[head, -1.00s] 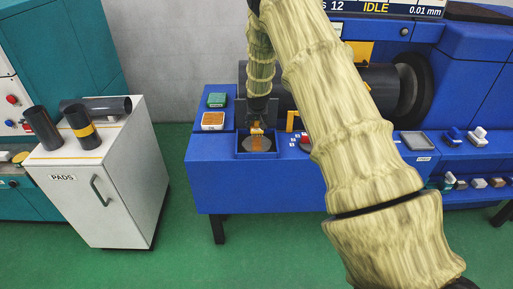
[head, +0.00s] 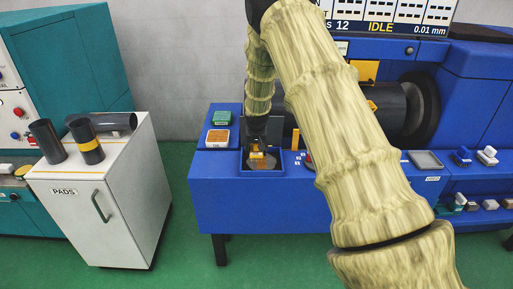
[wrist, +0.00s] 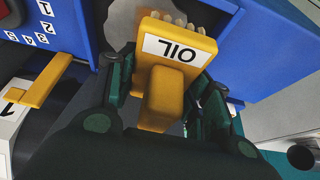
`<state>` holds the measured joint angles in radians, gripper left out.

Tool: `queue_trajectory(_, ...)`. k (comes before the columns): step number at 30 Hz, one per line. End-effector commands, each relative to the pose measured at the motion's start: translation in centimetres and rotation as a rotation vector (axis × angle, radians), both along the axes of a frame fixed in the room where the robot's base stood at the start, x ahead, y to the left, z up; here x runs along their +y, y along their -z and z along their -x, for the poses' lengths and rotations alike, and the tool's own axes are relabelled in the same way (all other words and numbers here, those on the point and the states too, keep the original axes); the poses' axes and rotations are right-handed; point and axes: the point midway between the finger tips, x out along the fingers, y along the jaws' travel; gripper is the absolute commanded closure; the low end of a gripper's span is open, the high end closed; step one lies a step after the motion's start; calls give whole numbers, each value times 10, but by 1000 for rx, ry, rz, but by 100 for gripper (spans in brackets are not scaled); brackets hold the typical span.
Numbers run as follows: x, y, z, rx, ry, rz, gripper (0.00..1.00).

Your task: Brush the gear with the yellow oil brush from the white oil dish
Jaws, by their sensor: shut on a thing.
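My gripper (wrist: 165,105) is shut on the yellow oil brush (wrist: 178,48), a block with a white OIL label. Its pale bristles show at the top of the wrist view, pointing away from the gripper. In the head view my gripper (head: 260,146) holds the brush (head: 257,161) low over a square blue-walled tray (head: 246,171) with a grey round surface. I cannot tell whether the bristles touch it. I cannot make out a white oil dish or a gear with certainty.
A green block (head: 221,118) and an orange-topped block (head: 218,138) sit left of the tray. A large dark cylinder (head: 387,105) lies behind my arm. A white cabinet (head: 105,215) with dark cylinders stands left. In the wrist view a yellow bar (wrist: 46,82) is beside the gripper.

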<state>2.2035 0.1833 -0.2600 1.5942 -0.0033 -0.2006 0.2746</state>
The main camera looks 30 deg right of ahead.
Motion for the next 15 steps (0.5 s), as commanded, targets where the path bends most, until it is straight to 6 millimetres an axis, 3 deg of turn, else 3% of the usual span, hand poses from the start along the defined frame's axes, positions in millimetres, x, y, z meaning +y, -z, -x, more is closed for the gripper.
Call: queue_trajectory(15, 0, 41, 0, -1, 1, 0, 83)
